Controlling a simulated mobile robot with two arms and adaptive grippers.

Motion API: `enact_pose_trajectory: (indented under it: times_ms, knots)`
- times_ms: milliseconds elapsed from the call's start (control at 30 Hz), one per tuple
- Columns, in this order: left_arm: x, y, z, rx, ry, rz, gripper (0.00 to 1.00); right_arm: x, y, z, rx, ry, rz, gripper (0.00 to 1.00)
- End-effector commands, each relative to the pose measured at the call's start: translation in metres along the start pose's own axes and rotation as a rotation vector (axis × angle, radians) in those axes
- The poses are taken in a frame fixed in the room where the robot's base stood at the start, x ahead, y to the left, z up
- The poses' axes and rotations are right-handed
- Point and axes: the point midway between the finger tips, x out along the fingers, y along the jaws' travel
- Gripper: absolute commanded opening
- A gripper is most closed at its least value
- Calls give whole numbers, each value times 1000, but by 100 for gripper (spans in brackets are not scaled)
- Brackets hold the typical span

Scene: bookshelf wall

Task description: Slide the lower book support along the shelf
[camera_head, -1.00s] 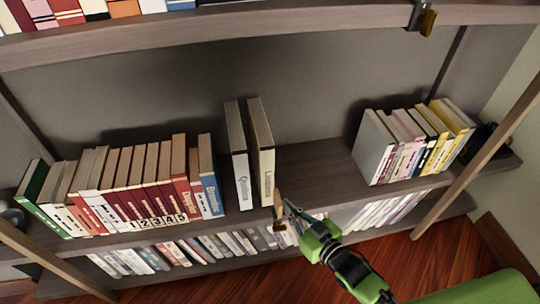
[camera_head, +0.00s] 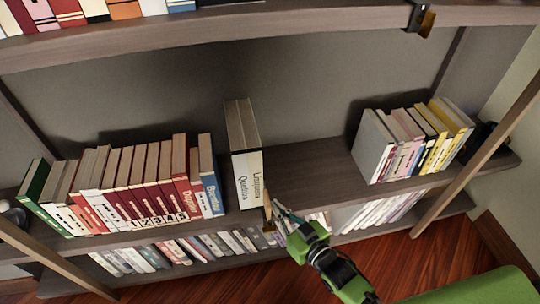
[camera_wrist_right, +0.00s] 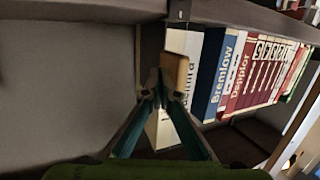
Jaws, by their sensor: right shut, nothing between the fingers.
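The lower book support (camera_head: 267,207) shows as a tan upright piece at the front edge of the middle shelf, just right of two pale upright books (camera_head: 246,178). It also shows in the right wrist view as a tan block (camera_wrist_right: 176,72). My right gripper (camera_head: 276,207) is shut with nothing between its fingers. Its tips are at the right side of the support and appear to touch it; in the wrist view the fingertips (camera_wrist_right: 159,92) overlap its edge. The rest of the support is hidden by the books and fingers. My left gripper is not in view.
A row of books (camera_head: 140,188) stands left of the pale pair, with a small gap between. Another group of books (camera_head: 415,140) stands at the right. The shelf (camera_head: 310,172) between is bare. An upper support (camera_head: 420,20) hangs on the shelf above.

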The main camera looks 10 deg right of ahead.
Motion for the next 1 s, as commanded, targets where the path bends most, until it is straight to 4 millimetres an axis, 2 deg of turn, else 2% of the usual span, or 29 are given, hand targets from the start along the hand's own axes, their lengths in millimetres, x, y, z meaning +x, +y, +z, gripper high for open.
enact_pose_trajectory:
  times_ms: [33, 300, 733, 933, 1000]
  knots:
    - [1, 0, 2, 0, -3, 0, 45, 2, -7, -3, 3, 4, -5, 0]
    - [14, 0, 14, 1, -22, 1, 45, 8, -23, -4, 4, 4, -6, 0]
    - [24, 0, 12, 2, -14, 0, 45, 18, -48, -6, 4, 5, -7, 0]
    - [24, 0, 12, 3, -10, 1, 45, 14, -39, -5, -1, 3, -6, 0]
    - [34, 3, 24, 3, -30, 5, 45, 12, -32, -4, -3, 2, -5, 0]
